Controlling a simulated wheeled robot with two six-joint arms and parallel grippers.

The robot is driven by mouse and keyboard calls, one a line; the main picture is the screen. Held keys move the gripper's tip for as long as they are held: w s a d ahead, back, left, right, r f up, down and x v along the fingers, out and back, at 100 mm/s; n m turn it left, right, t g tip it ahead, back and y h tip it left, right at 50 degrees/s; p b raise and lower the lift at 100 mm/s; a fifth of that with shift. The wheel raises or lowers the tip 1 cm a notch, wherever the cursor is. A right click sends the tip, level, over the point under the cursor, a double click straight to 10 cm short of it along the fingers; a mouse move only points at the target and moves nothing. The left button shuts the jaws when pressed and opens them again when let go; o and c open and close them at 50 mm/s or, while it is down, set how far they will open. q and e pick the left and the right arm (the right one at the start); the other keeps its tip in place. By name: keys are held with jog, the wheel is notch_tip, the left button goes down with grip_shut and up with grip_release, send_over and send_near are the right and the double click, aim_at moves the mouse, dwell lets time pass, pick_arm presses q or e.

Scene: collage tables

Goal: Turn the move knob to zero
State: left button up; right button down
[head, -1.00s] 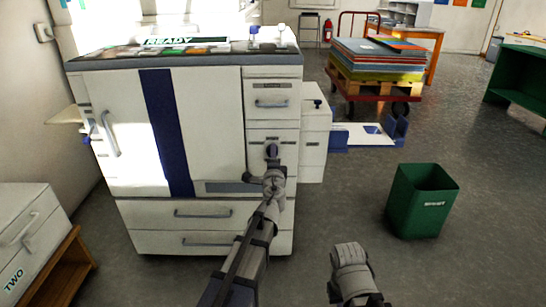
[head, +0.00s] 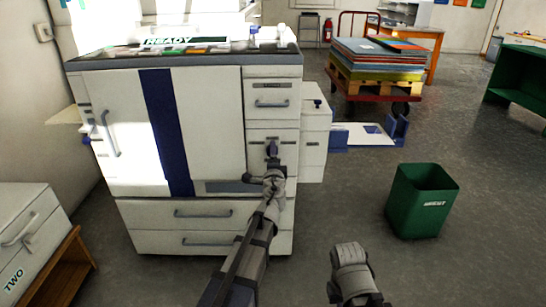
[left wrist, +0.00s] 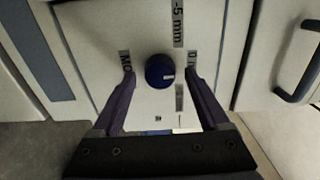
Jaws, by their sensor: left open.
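The move knob (left wrist: 158,66) is a round dark blue knob on a white panel of the big machine. In the left wrist view it sits between the fingers of my left gripper (left wrist: 160,78), which is open, with a gap on both sides. A short white mark on the knob points to the right. A label starting "MO" is left of it, "-5 mm" above, and a partly hidden "0 m" label at the right. In the head view the knob (head: 272,148) is small, just beyond my left gripper. My right gripper (head: 352,262) hangs lower right, its jaws unclear.
The white machine (head: 205,110) has drawers with handles around the knob panel. A green bin (head: 420,205) stands on the floor at the right. A loaded pallet cart (head: 375,87) is behind it. A white cabinet (head: 30,235) is at the lower left. The floor between is clear.

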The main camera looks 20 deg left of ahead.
pick_arm(q)
jog(key=shift+s, duration=0.1)
jog(key=v, duration=0.7)
jog(key=shift+s, duration=0.3)
jog(key=shift+d, duration=0.1)
